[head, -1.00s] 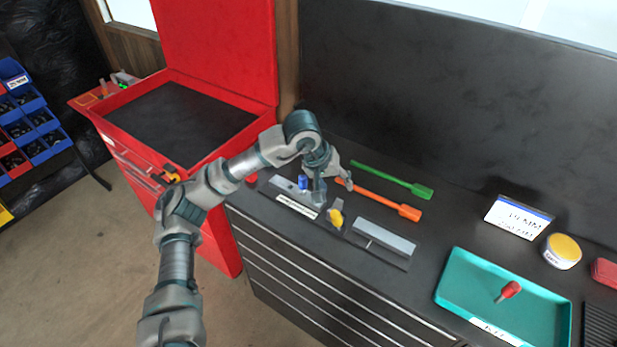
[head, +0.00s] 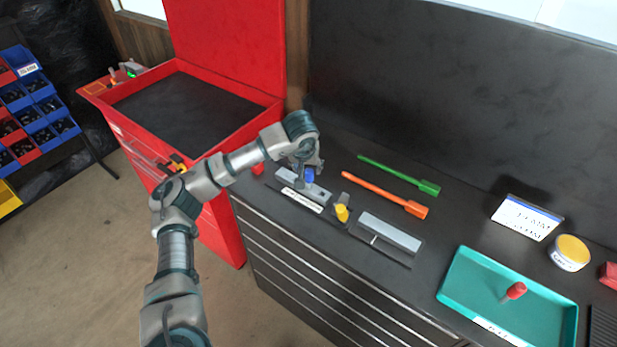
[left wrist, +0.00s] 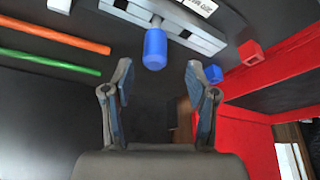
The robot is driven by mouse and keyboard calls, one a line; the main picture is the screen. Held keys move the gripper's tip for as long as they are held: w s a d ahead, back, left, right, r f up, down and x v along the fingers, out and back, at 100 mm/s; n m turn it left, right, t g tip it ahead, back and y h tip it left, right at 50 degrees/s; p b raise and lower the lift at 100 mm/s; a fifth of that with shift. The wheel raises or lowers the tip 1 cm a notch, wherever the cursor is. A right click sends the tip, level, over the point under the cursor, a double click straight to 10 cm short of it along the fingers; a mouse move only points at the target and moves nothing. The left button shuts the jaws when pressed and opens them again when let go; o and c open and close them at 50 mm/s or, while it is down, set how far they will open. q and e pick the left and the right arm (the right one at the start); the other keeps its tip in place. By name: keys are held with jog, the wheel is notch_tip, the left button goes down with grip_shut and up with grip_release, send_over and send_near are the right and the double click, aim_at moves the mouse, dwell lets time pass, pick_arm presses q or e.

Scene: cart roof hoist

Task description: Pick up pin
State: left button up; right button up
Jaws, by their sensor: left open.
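A blue-handled pin (head: 309,175) stands in a grey slotted block (head: 319,193) on the dark bench top. In the left wrist view the blue handle (left wrist: 155,48) shows just beyond the gap between my fingertips, with its pale shank at the block. My left gripper (left wrist: 160,75) is open and empty, its two fingers apart on either side of the handle's line. In the head view my left gripper (head: 303,178) is over the block, partly hidden by its own wrist. A red-handled pin (head: 515,291) lies in the teal tray (head: 455,290). My right gripper is not in view.
An orange tool (head: 385,195) and a green tool (head: 400,175) lie behind the block. A yellow-tipped piece (head: 342,213) and another grey block (head: 390,233) are to its right. A red cabinet (head: 270,115) stands left. A small red piece (head: 257,168) is near the bench's left end.

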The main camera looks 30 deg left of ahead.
aim_at(309, 171)
pick_arm(q)
jog(key=x, duration=0.5)
jog(key=shift+d, duration=0.3)
grip_shut()
